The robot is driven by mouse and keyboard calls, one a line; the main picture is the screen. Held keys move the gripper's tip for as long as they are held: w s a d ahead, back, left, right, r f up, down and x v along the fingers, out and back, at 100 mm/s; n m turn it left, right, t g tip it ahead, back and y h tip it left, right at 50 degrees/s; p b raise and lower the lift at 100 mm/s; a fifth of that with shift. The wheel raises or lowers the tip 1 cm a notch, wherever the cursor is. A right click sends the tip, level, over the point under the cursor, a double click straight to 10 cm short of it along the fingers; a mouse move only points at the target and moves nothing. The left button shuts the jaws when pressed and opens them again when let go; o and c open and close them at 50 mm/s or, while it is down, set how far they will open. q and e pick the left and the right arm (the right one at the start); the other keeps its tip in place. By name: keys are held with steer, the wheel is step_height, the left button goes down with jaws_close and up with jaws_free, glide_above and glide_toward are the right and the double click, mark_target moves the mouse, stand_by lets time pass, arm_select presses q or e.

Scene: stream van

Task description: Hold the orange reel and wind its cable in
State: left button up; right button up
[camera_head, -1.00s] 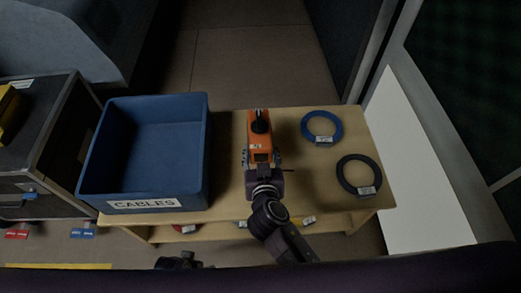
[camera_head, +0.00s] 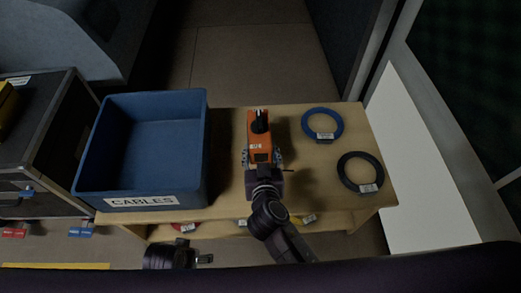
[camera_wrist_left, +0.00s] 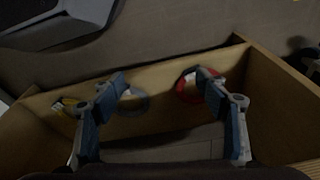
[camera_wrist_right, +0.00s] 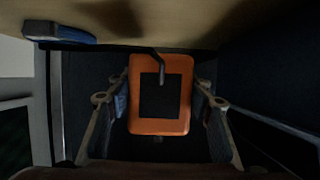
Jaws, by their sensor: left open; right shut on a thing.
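The orange reel (camera_head: 258,138) stands on the wooden table, with a black crank knob (camera_head: 260,121) on top. My right gripper (camera_head: 264,170) is shut on the near end of the reel. In the right wrist view the orange reel (camera_wrist_right: 159,122) lies between the two fingers, and a dark thin cable or rod (camera_wrist_right: 158,66) shows at its far edge. My left gripper (camera_head: 204,258) is low at the front, apart from the reel. Its fingers (camera_wrist_left: 165,85) are spread and empty in the left wrist view. The reel's cable is otherwise not clear.
A blue bin (camera_head: 206,172) labelled CABLES stands left of the reel. A blue cable coil (camera_head: 307,128) and a black coil (camera_head: 343,175) lie to the right. A lower shelf holds a red coil (camera_wrist_left: 184,92) and a grey coil (camera_wrist_left: 132,110). A black case (camera_head: 48,150) stands at the far left.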

steer(key=shift+f+b, duration=2.25)
steer(key=shift+f, duration=0.05)
steer(key=shift+f+b, duration=1.1)
arm_select(q)
steer(key=w+r+t, duration=0.2)
steer(key=w+r, duration=0.1)
steer(key=r, duration=1)
steer(key=shift+d+r+t, duration=0.3)
steer(key=shift+d+r, duration=0.05)
steer(key=shift+r, duration=0.05)
steer(key=shift+w+d+r+t+h, duration=0.15)
steer(key=shift+w+t, duration=0.1)
steer(key=shift+w, duration=0.3)
steer(key=shift+w+d+r+t+h, duration=0.15)
steer(key=shift+w+t, duration=0.1)
steer(key=shift+w, duration=0.25)
arm_select(e)
steer(key=shift+f, duration=0.15)
arm_select(q)
steer(key=shift+w, duration=0.1)
steer(key=shift+c, duration=0.4)
arm_select(e)
steer(key=shift+f, duration=0.15)
